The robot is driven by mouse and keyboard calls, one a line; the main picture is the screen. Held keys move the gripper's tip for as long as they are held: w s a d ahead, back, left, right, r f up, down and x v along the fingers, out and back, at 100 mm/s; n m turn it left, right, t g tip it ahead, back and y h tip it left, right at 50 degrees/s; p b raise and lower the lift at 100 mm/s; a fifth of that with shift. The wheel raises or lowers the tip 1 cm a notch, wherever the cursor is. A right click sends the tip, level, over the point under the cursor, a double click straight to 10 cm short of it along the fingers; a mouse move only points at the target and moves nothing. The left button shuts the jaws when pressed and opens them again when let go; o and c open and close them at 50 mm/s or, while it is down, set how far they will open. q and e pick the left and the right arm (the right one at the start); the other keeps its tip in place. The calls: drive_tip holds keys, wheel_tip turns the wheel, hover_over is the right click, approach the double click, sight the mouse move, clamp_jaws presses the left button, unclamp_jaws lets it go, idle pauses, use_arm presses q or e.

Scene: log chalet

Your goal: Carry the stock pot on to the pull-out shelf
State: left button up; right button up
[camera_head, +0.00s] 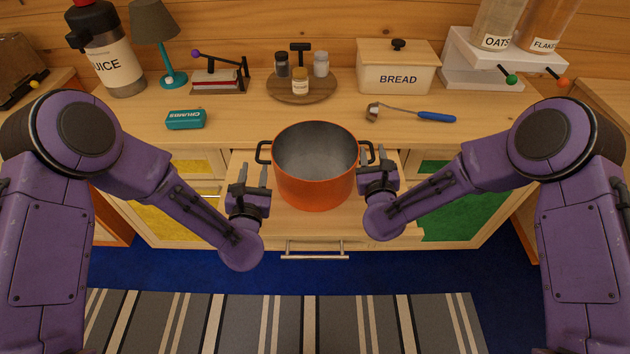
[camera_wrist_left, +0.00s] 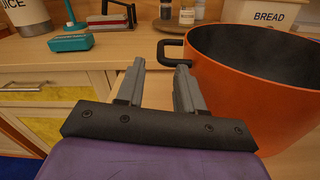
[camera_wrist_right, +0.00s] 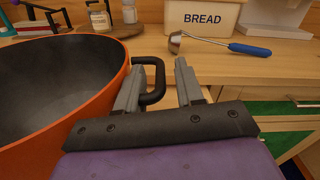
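The orange stock pot (camera_head: 315,188), with a dark grey inside and two black side handles, is upright over the pull-out shelf (camera_head: 250,217) and appears to stand on it. The shelf is drawn out from the counter front. My left gripper (camera_head: 250,168) is open beside the pot's left handle (camera_wrist_left: 168,50), which shows just past its right fingertip. My right gripper (camera_head: 374,150) is open at the right handle (camera_wrist_right: 155,85); the handle passes behind its left finger and reaches into the gap. Neither gripper is visibly closed on the pot. The pot's underside is hidden.
On the counter (camera_head: 240,125) are a teal crumbs box (camera_head: 186,119), a round board (camera_head: 303,91) with jars, a bread bin (camera_head: 397,72) and a blue-handled ladle (camera_head: 415,114). Bare counter lies behind the pot. A striped rug (camera_head: 290,325) covers the floor in front.

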drive_tip(key=shift+s, duration=0.1)
use_arm(q)
drive_tip(key=s, duration=0.6)
use_arm(e)
drive_tip(key=s, duration=1.2)
